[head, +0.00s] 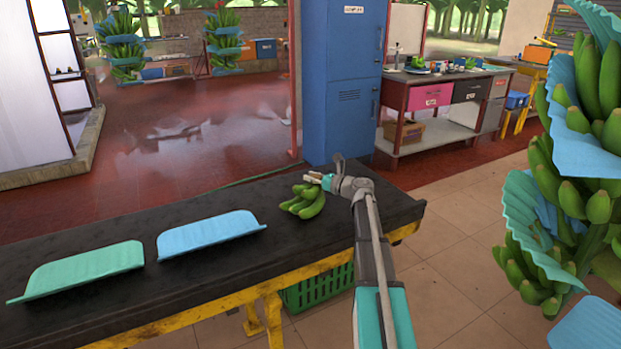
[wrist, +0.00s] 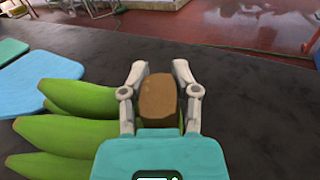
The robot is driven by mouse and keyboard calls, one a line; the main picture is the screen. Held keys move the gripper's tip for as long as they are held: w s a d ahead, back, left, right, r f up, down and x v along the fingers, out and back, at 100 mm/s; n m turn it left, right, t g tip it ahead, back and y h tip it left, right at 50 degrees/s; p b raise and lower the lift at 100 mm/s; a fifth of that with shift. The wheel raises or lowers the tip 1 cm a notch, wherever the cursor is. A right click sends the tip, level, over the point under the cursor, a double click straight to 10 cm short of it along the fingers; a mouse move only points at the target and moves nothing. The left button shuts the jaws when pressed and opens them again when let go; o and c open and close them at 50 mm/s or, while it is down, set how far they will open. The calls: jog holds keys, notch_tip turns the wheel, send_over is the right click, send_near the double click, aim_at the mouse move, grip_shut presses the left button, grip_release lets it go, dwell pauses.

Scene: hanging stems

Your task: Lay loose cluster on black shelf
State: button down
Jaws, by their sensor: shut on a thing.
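The loose cluster (head: 305,202) is a small bunch of green bananas at the right part of the black shelf (head: 330,194). My gripper (head: 318,178) is shut on its brown cut crown, which shows between the fingers in the wrist view (wrist: 158,100). The green fingers of the cluster (wrist: 60,135) spread to the left below my gripper. The cluster is at or just above the black surface; I cannot tell whether it touches. The black shelf also fills much of the wrist view (wrist: 250,100).
A blue pad (head: 210,232) and a green pad (head: 85,268) lie on the shelf's left part. A green crate (head: 318,288) is beneath the shelf. A hanging banana stem with blue sheets (head: 570,180) is at the right. A blue locker (head: 345,80) stands behind. Black surface around the cluster is clear.

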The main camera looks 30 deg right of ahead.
jog(key=shift+c, duration=1.3)
grip_release()
jog(key=shift+s, duration=0.1)
jog(key=shift+v, duration=5.95)
